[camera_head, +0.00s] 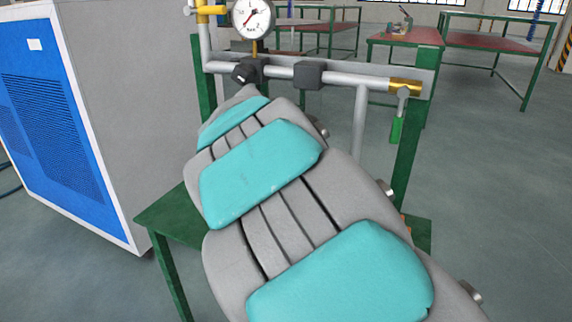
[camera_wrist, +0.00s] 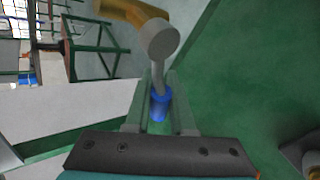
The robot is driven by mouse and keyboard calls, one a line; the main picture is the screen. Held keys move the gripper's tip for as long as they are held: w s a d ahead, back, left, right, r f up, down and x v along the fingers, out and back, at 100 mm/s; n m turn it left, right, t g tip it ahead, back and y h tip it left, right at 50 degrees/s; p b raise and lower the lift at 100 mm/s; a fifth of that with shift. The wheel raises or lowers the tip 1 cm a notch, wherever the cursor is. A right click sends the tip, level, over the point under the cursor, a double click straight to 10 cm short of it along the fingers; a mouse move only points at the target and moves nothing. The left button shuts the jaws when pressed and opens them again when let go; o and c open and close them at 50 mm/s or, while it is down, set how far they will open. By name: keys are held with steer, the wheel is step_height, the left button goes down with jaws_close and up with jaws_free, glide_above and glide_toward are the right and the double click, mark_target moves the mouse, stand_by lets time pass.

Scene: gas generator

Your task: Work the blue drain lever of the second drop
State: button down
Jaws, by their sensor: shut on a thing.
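In the wrist view the blue drain lever (camera_wrist: 161,106) has a blue grip on a grey stem, which runs up to a round grey hub beside a yellow-brass pipe fitting (camera_wrist: 122,10). My gripper (camera_wrist: 159,88) has one finger on each side of the blue grip and is shut on it. In the head view my arm covers the gripper and the blue lever, so neither shows there. Which drop the lever belongs to cannot be told from these views.
The head view shows a grey pipe (camera_head: 340,79) with a pressure gauge (camera_head: 253,17) and a green-handled valve lever (camera_head: 397,129). A blue and grey cabinet (camera_head: 125,100) stands at left. Green-framed tables (camera_head: 405,36) stand behind, with open floor at right.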

steer(key=shift+w+a+r+m+t+y+b, duration=0.1)
steer(key=shift+a+r+m+t+y+b, duration=0.2)
steer(key=shift+r+m+t+y+b, duration=0.35)
steer(key=shift+w+a+r+m+t+y+b, duration=0.1)
steer(key=shift+a+r+m+t+y+b, duration=0.2)
steer(key=shift+r+m+y, duration=0.5)
steer(key=shift+n, duration=0.25)
steer(key=c, duration=0.8)
jaws_free()
steer(key=shift+o, duration=0.2)
steer(key=v, duration=0.7)
steer(key=shift+s+d+r, duration=0.15)
steer(key=shift+s+r, duration=0.05)
steer(key=shift+s, duration=0.1)
steer(key=shift+s, duration=0.1)
